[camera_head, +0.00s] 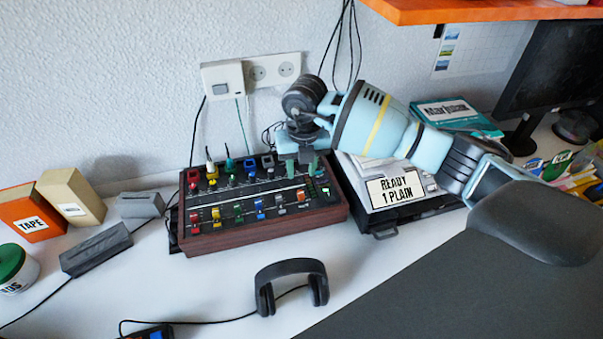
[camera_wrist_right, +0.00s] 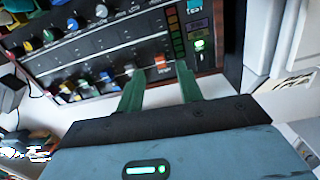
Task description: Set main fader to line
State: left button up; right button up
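The mixer (camera_head: 250,232) with dark red wooden sides stands on the white desk and also shows in the right wrist view (camera_wrist_right: 110,52). Its top carries coloured knobs at the back and a row of coloured faders nearer the front. An orange-red fader (camera_head: 300,195) sits at the right end of that row; in the right wrist view (camera_wrist_right: 161,62) it shows between my fingertips, and I cannot tell whether they touch it. My right gripper (camera_wrist_right: 158,75) is open over the mixer's right part, its green fingers pointing at the panel. My left gripper is not in view.
Black headphones (camera_head: 291,283) lie in front of the mixer. A black case (camera_head: 385,222) labelled "READY 1 PLAIN" stands close on its right. An orange shelf (camera_head: 470,12) overhangs at the upper right. Boxes (camera_head: 70,198) stand at the left. Cables run across the desk.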

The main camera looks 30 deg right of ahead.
aim_at(300, 193)
jog(key=shift+s+a+r+n+g, duration=0.25)
jog(key=shift+s+r+n+g, duration=0.05)
jog(key=shift+r, duration=0.3)
jog(key=shift+s+a+f, duration=0.15)
jog(key=shift+f, duration=0.1)
notch_tip(300, 193, down, 8)
jog(key=shift+r, duration=0.25)
grip_shut()
